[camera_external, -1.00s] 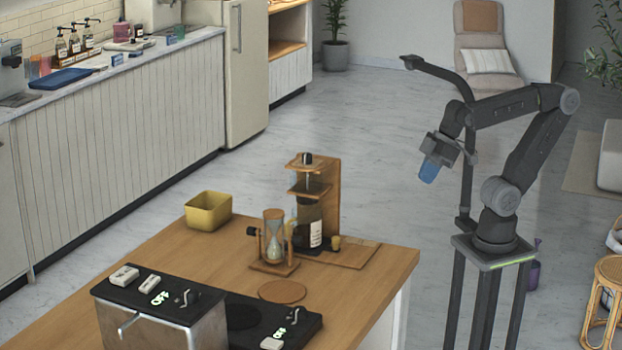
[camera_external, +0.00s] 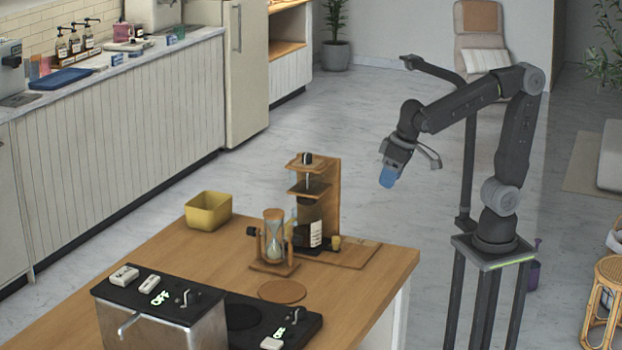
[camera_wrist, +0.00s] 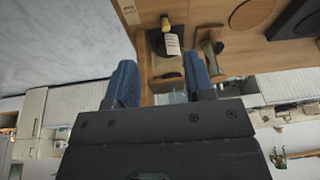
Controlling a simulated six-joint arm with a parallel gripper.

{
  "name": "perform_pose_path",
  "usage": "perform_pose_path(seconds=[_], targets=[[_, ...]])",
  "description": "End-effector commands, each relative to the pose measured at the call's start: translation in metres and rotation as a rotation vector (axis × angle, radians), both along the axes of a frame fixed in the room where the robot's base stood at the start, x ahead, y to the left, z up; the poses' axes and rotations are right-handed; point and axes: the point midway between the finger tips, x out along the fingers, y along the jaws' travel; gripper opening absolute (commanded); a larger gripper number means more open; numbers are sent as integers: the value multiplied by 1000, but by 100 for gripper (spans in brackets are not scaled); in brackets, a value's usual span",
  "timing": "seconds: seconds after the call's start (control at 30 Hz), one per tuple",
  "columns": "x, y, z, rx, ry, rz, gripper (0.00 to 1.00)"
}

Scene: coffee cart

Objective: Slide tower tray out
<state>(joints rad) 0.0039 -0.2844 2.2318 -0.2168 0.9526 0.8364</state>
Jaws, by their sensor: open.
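The wooden tower (camera_external: 333,190) stands upright on the wood counter, with a glass vessel above a dark labelled bottle (camera_external: 308,225). A flat wooden board (camera_external: 355,254) lies at its foot on the right, with a small yellow-tan knob (camera_external: 335,243) near the bottle. I cannot tell which part is the tray. In the wrist view the bottle's white label (camera_wrist: 172,43) and the knob (camera_wrist: 166,24) show beyond my fingers, and the tower is partly hidden. My gripper (camera_external: 387,178), with blue fingers, is open and empty in the air, right of and above the tower, touching nothing.
An hourglass in a wooden stand (camera_external: 274,240) is close left of the tower. A yellow bin (camera_external: 208,211) stands behind left. A round coaster (camera_external: 282,291) and a black-topped machine (camera_external: 160,298) are in front. The counter's right front is clear.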

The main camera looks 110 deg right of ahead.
Motion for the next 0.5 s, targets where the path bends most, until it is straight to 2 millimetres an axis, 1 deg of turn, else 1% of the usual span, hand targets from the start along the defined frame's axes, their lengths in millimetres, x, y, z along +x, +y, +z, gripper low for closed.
perform_pose_path(seconds=[0.03,0.2,0.33,0.4,0.5], targets=[[17,-5,-7,-3,24,-108,48],[64,-20,-32,-37,40,-469,48],[90,-28,-51,-69,24,-676,48],[99,-31,-59,-83,14,-752,48],[106,-33,-65,-95,1,-818,48]])
